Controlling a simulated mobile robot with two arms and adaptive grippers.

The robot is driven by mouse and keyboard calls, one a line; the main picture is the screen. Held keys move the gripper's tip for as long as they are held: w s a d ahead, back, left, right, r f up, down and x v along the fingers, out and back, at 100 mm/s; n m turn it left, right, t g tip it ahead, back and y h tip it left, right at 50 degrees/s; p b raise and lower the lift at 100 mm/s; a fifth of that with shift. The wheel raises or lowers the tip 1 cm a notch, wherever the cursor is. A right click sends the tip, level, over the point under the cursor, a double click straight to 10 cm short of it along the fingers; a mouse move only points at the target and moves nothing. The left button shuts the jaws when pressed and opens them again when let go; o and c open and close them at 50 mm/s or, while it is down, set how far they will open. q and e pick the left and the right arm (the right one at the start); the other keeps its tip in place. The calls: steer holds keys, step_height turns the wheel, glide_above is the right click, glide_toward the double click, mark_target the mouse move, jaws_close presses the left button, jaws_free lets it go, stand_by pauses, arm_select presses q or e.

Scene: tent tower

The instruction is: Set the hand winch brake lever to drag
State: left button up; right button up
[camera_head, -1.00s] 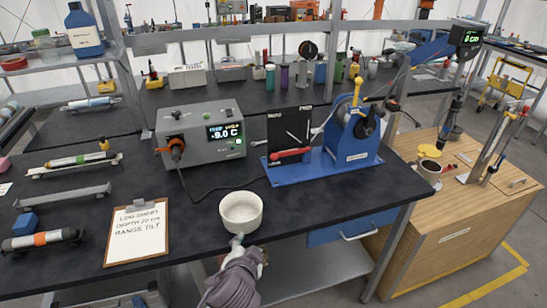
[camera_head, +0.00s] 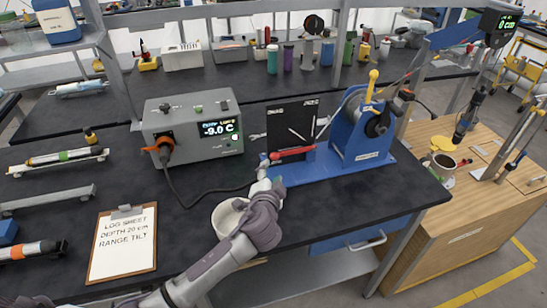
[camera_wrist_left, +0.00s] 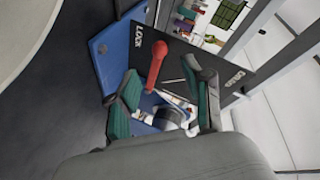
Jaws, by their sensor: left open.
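The hand winch (camera_head: 362,130) is a blue frame on a blue base, with a yellow-knobbed handle on top. A black panel (camera_head: 291,120) stands on the base's left part. The red brake lever (camera_head: 292,151) lies roughly level across the panel's lower part in the head view. In the left wrist view the red lever (camera_wrist_left: 157,62) shows between the teal finger pads, near the word LOCK; the panel's other label is hard to read. My left gripper (camera_head: 270,172) is open, close to the lever's left end; contact cannot be told. My right gripper is in neither view.
A white bowl (camera_head: 226,218) stands under my left forearm, partly hidden. A grey meter box (camera_head: 192,133) with a cable is left of the winch. A clipboard (camera_head: 123,243) lies at the front left. Dark bench top right of the bowl is clear.

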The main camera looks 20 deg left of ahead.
mark_target(274, 158)
arm_select(q)
steer(key=x, duration=0.4)
steer(key=shift+w, duration=0.1)
steer(key=x, duration=0.3)
steer(key=shift+w+p, duration=0.15)
steer(key=shift+p, duration=0.15)
steer(key=shift+w+a+f, duration=0.1)
steer(key=shift+w+f, duration=0.05)
steer(key=shift+w, duration=0.1)
steer(key=shift+w+f, duration=0.1)
steer(key=shift+w, duration=0.1)
jaws_close()
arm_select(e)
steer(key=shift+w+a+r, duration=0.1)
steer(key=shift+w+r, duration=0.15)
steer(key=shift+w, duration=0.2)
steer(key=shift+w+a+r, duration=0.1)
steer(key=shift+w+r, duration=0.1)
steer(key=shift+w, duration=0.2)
